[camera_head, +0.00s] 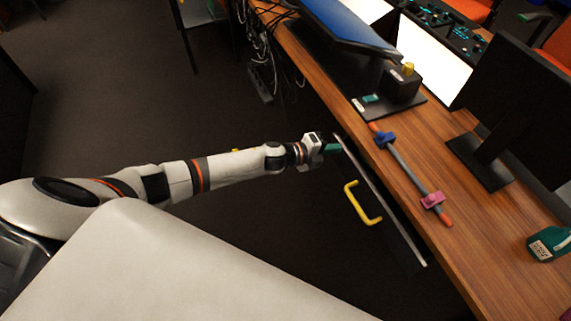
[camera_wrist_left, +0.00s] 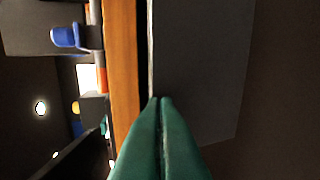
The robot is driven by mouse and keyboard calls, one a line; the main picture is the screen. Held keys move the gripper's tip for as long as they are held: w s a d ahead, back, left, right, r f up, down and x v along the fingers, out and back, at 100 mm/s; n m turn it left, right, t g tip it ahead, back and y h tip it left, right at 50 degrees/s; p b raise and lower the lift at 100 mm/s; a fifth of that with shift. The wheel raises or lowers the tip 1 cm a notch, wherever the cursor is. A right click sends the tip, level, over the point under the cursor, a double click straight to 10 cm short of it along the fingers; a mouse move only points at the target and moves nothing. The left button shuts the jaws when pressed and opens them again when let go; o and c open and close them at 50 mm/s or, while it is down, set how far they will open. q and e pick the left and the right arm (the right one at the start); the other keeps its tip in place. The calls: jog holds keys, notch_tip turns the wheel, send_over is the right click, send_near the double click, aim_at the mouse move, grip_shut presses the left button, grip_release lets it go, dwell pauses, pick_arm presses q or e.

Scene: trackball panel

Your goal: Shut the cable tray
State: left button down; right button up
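The cable tray (camera_head: 382,200) is a dark panel with a pale top edge, below the front edge of the desk. A yellow handle (camera_head: 362,204) sticks out from its front. A dark gap shows between its pale edge and the desk, so it stands out from the desk. My left gripper (camera_head: 334,148) is at the tray's far end, by the pale edge. In the left wrist view the tray is a grey face (camera_wrist_left: 200,70), and my teal fingers (camera_wrist_left: 159,108) are pressed together with nothing between them. Their tips overlap its edge; I cannot tell whether they touch. My right gripper is not in view.
The wooden desk (camera_head: 440,235) holds a grey bar (camera_head: 408,172) with blue and pink clamps, a black monitor (camera_head: 515,105), a black box (camera_head: 402,84) with a yellow knob and a teal device (camera_head: 548,244). Cables (camera_head: 258,40) hang at the back. The floor left of the tray is clear.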

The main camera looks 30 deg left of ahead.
aim_at(344, 145)
pick_arm(q)
jog(key=w+d, duration=0.2)
jog(key=shift+w+d, duration=0.1)
jog(key=shift+w, duration=0.3)
jog(key=shift+w+d, duration=0.1)
jog(key=shift+w, duration=0.05)
jog(key=shift+r, duration=0.1)
jog(key=shift+w+d+r, duration=0.1)
jog(key=shift+r, duration=0.05)
